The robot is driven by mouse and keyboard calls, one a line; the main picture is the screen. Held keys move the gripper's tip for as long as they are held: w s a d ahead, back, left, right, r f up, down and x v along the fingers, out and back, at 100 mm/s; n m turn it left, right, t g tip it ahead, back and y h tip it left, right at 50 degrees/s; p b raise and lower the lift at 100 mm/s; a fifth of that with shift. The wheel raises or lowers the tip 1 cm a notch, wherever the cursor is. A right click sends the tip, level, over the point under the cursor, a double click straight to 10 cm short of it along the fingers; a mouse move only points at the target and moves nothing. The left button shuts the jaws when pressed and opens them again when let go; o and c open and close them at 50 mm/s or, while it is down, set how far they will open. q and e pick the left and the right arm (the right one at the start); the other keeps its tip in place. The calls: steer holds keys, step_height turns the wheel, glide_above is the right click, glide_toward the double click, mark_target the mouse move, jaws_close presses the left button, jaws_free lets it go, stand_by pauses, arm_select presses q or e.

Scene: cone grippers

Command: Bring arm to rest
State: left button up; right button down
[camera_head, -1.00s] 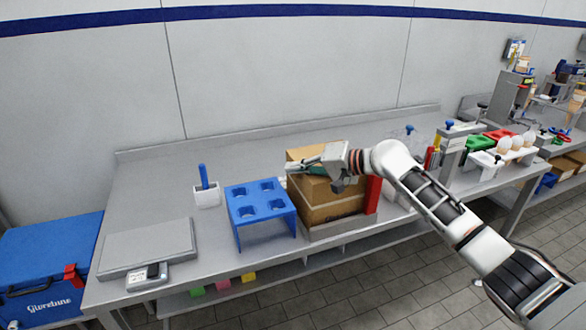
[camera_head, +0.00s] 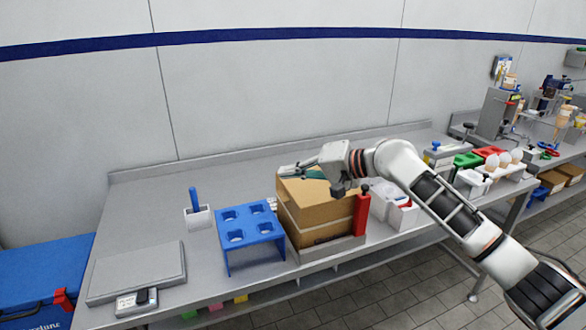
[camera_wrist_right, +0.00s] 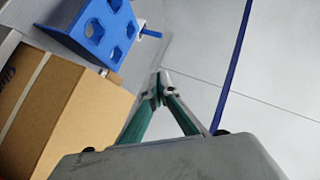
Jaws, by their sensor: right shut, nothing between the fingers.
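My right arm comes in from the lower right in the head view. Its gripper (camera_head: 287,172) is over the top of the cardboard box (camera_head: 315,212), with its fingers pointing left. In the right wrist view the green-edged fingers (camera_wrist_right: 160,92) meet at their tips and hold nothing. The box also shows in the right wrist view (camera_wrist_right: 75,120), to the left of the fingers. From these views I cannot tell whether the gripper touches the box. My left gripper is not in view.
A blue rack with holes (camera_head: 250,228) stands left of the box. A white cup (camera_head: 198,217) with a blue-handled tool, a flat scale (camera_head: 137,270) and a blue cooler (camera_head: 40,285) are farther left. Racks and eggs (camera_head: 504,159) crowd the right. The back of the bench (camera_head: 220,173) is clear.

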steer(key=s+d+f+n+t+h, duration=0.1)
steer(key=s+d+f+n+h, duration=0.25)
steer(key=s+f, duration=0.6)
steer(key=s+d+f+n+t+h, duration=0.1)
steer(key=s+d+f+n+h, duration=0.15)
steer(key=s+d+f, duration=0.7)
steer(key=s+d+f+n+g+h, duration=0.1)
steer(key=s+d+f+h, duration=0.4)
steer(key=s+d, duration=0.45)
steer(key=s+d+f+n+h, duration=0.1)
steer(key=s+d+f+h, duration=0.35)
steer(key=s+d, duration=0.55)
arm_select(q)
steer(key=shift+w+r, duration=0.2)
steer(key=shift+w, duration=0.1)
arm_select(e)
steer(key=w+a+f+m+t+y, duration=0.1)
steer(key=a+f+y, duration=0.4)
steer(key=a+f, duration=0.7)
step_height(320, 180, down, 4)
steer(key=shift+a+r+m+t+y, duration=0.1)
steer(key=shift+a+m+t+y, duration=0.25)
steer(key=shift+m+t, duration=0.6)
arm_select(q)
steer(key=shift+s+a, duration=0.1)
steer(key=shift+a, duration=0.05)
arm_select(e)
steer(key=shift+w, duration=0.1)
